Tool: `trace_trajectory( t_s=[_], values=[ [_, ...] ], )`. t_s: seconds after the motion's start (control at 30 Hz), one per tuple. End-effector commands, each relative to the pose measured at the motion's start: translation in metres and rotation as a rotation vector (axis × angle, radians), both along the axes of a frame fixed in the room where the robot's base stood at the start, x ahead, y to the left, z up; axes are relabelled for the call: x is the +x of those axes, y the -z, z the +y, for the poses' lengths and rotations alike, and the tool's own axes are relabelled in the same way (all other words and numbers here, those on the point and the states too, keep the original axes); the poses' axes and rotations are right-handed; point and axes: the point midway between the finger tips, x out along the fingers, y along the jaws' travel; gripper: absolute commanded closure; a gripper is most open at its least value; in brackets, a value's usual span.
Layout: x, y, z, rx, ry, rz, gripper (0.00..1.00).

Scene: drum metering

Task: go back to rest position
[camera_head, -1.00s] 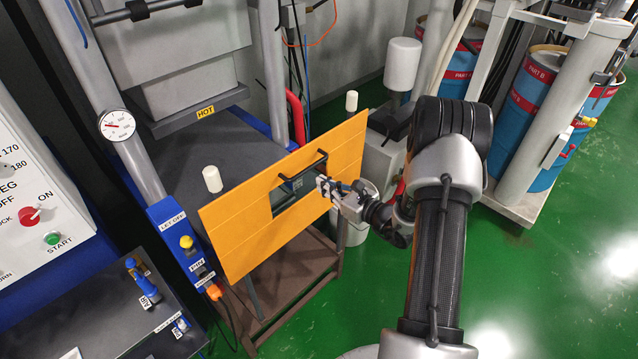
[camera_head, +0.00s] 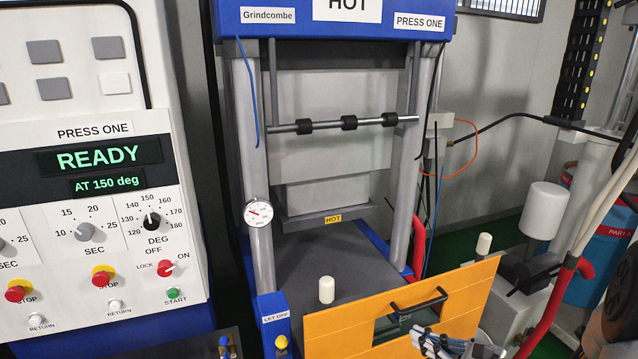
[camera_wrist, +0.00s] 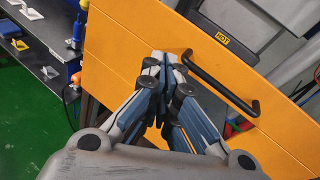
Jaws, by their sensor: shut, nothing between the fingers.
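My gripper (camera_head: 440,343) shows at the bottom edge of the head view, in front of the orange panel (camera_head: 345,332). In the wrist view my gripper (camera_wrist: 163,58) has its fingers together with nothing between them. The orange panel (camera_wrist: 125,40) lies just beyond the fingertips. Its black bar handle (camera_wrist: 222,85) is to the right of the fingers, apart from them in that view. The handle (camera_head: 420,300) also shows in the head view, above a window in the panel. Most of my arm is outside the head view.
Press One (camera_head: 335,130) stands behind the panel, with a HOT label (camera_head: 333,219) on it. Its control cabinet (camera_head: 95,215) at the left reads READY, AT 150 deg. White posts (camera_head: 326,290) rise behind the panel. A red hose (camera_head: 548,318) and a drum (camera_head: 598,262) are at the right.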

Motion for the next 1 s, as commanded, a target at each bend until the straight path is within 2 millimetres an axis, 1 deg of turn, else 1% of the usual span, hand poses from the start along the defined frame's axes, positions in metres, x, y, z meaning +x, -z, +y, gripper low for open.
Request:
trace_trajectory(
  t_s=[0.03,0.07,0.1,0.17,0.2,0.27,0.3,0.37,0.4,0.47,0.53,0.6,0.7,0.8,0.9,1.0],
  values=[
    [-0.01,-0.013,0.032,-0.082,-0.123,-0.024,1.0],
    [-0.018,-0.019,0.048,-0.127,-0.192,-0.035,1.0],
    [-0.03,-0.025,0.068,-0.19,-0.281,-0.047,1.0],
    [-0.05,-0.033,0.094,-0.289,-0.412,-0.07,1.0],
    [-0.065,-0.036,0.11,-0.356,-0.497,-0.086,1.0],
    [-0.088,-0.039,0.128,-0.464,-0.62,-0.113,1.0],
    [-0.104,-0.04,0.138,-0.538,-0.7,-0.133,1.0],
    [-0.127,-0.04,0.148,-0.652,-0.814,-0.164,1.0],
    [-0.142,-0.039,0.153,-0.732,-0.886,-0.188,1.0],
    [-0.163,-0.038,0.156,-0.854,-0.988,-0.224,1.0],
    [-0.185,-0.036,0.155,-1.002,-1.1,-0.27,1.0],
    [-0.204,-0.034,0.149,-1.158,-1.198,-0.321,1.0],
    [-0.223,-0.033,0.136,-1.385,-1.316,-0.396,1.0],
    [-0.235,-0.036,0.12,-1.594,-1.397,-0.468,1.0],
    [-0.24,-0.041,0.107,-1.762,-1.445,-0.524,1.0],
    [-0.242,-0.046,0.098,-1.873,-1.47,-0.56,1.0]
  ],
)
